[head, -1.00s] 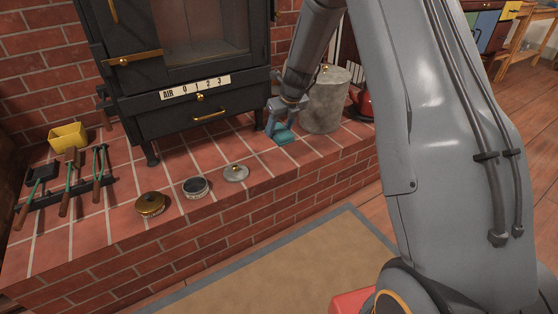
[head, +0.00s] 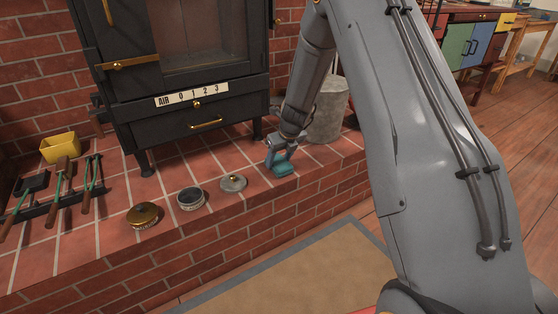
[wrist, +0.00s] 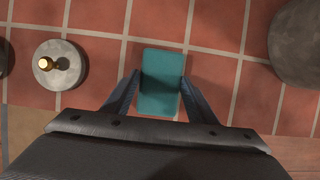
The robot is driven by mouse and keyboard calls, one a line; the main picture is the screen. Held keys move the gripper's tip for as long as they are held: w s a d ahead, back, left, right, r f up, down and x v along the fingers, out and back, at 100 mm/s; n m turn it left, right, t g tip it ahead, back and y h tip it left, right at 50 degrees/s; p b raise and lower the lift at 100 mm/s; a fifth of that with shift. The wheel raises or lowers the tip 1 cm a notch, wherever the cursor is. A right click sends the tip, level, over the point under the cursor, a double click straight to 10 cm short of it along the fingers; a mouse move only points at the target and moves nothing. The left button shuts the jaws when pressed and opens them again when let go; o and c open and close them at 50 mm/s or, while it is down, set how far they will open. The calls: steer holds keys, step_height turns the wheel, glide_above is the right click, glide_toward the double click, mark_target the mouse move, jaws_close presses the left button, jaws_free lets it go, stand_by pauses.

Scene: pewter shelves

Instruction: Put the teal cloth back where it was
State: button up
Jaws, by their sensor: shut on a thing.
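The teal cloth (head: 281,168) is a small folded block near the front edge of the brick hearth, in the head view. My gripper (head: 277,153) is shut on it from above. In the wrist view the cloth (wrist: 162,82) sits between the two fingers of my gripper (wrist: 160,92), with a finger against each side. It is over the red tiles; I cannot tell whether it touches them or hangs just above.
A round grey lid with a gold knob (head: 233,183) lies just left of the cloth. Further left are a dark-rimmed tin (head: 191,198) and a brass tin (head: 144,214). A grey canister (head: 328,112) stands behind right. The black stove (head: 190,110) rises behind.

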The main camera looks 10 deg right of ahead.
steer(key=shift+f, duration=0.1)
steer(key=o, duration=0.9)
